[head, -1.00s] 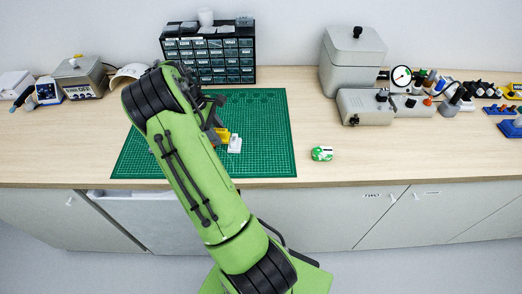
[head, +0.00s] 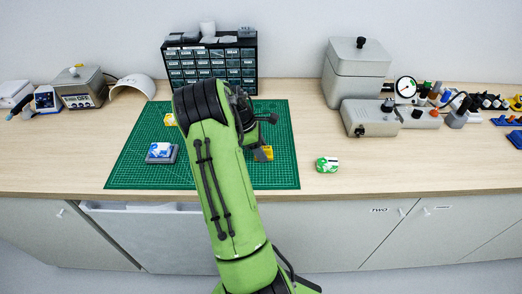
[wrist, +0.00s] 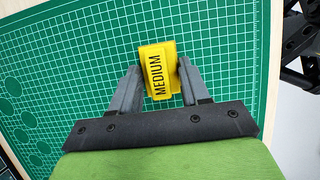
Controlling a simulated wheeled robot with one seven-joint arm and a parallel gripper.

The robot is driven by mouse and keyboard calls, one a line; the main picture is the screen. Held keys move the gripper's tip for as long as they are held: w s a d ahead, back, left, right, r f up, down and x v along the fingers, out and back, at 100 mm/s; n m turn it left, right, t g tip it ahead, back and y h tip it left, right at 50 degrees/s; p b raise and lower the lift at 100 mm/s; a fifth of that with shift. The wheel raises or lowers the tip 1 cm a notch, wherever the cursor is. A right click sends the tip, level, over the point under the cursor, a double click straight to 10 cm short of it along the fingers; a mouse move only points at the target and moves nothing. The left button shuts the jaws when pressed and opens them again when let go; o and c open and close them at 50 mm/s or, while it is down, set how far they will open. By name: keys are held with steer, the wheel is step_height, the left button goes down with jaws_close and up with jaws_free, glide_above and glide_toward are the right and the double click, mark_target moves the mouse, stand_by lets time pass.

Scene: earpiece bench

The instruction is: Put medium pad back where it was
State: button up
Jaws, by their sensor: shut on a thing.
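The medium pad (wrist: 157,72) is a yellow block with the word MEDIUM on it. In the wrist view it sits between the two grey fingertips of my gripper (wrist: 158,68), which is shut on it. In the head view the yellow pad (head: 264,153) shows beside my arm, over the right part of the green mat (head: 275,118). My gripper is mostly hidden there behind my arm. Whether the pad touches the mat or hangs just above it I cannot tell.
A blue-and-white piece on a grey block (head: 161,153) and another yellow piece (head: 170,119) are on the mat's left. A green-and-white item (head: 327,165) lies right of the mat. A drawer cabinet (head: 185,62) and grey machines (head: 368,118) stand behind.

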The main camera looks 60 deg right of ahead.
steer(key=o, duration=1)
steer(key=shift+f, duration=0.1)
steer(key=p+v, duration=0.3)
steer(key=v, duration=0.8)
steer(key=w+a+r+m+t, duration=0.2)
steer(key=w+a+r+t, duration=0.15)
steer(key=a+r, duration=0.6)
steer(key=a+r+m+t, duration=0.1)
steer(key=a+r+t, duration=0.1)
steer(key=a, duration=1.1)
steer(key=s+a+t, duration=0.1)
steer(key=s+a, duration=0.2)
steer(key=a, duration=0.2)
steer(key=s+a+m+t+y, duration=0.1)
steer(key=s+a, duration=0.3)
steer(key=a, duration=0.2)
steer(key=s+a+m+t+y, duration=0.1)
steer(key=s+a+t, duration=0.1)
steer(key=s+a, duration=0.2)
steer(key=shift+a, duration=0.75)
